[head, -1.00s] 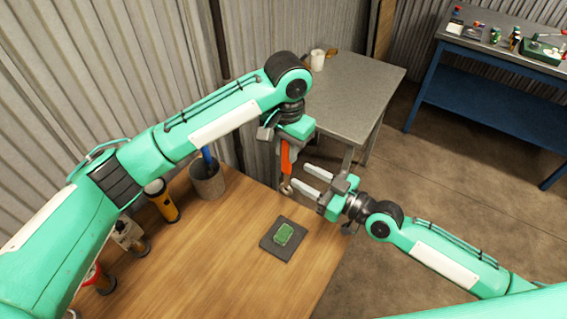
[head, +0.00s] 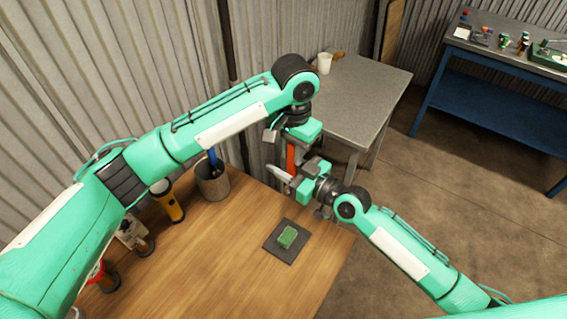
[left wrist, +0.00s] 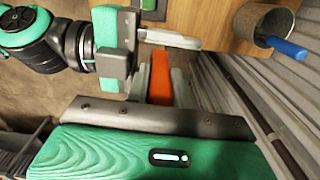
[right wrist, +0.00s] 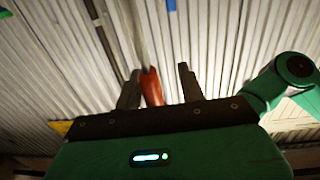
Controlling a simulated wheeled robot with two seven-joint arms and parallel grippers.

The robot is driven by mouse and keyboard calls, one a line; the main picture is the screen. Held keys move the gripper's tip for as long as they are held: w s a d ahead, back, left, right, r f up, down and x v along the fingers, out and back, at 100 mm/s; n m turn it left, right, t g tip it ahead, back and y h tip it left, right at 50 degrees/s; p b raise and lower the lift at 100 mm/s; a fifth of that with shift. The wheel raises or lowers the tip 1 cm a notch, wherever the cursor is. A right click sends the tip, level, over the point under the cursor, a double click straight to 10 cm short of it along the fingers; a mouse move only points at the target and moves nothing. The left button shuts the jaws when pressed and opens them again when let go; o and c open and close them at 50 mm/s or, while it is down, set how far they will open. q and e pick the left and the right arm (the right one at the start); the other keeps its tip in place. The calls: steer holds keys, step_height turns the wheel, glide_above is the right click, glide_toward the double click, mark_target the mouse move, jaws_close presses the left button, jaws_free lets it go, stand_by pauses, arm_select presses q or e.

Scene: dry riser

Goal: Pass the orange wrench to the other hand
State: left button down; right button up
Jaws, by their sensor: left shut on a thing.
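The orange wrench (head: 291,156) hangs head-down from my left gripper (head: 294,143), which is shut on its handle. The left wrist view shows the orange handle (left wrist: 160,78) between the left fingers. My right gripper (head: 284,174) is beside the wrench below the left gripper. In the right wrist view the right fingers (right wrist: 159,88) are apart, with the wrench (right wrist: 152,86) between them, closer to the left-hand finger. I cannot tell whether that finger touches it. The wrench's lower end is hidden behind the right gripper in the head view.
Below is a wooden table (head: 220,270) with a green block on a dark pad (head: 283,253), a cup holding a blue-handled tool (head: 212,182) and a yellow flashlight (head: 168,203). A grey table (head: 365,95) stands behind. Corrugated wall rises at left.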

jaws_close()
arm_select(q)
steer(key=c, duration=1.1)
jaws_free()
step_height(320, 180, up, 12)
steer(key=shift+f, duration=0.1)
arm_select(e)
steer(key=shift+d, duration=0.1)
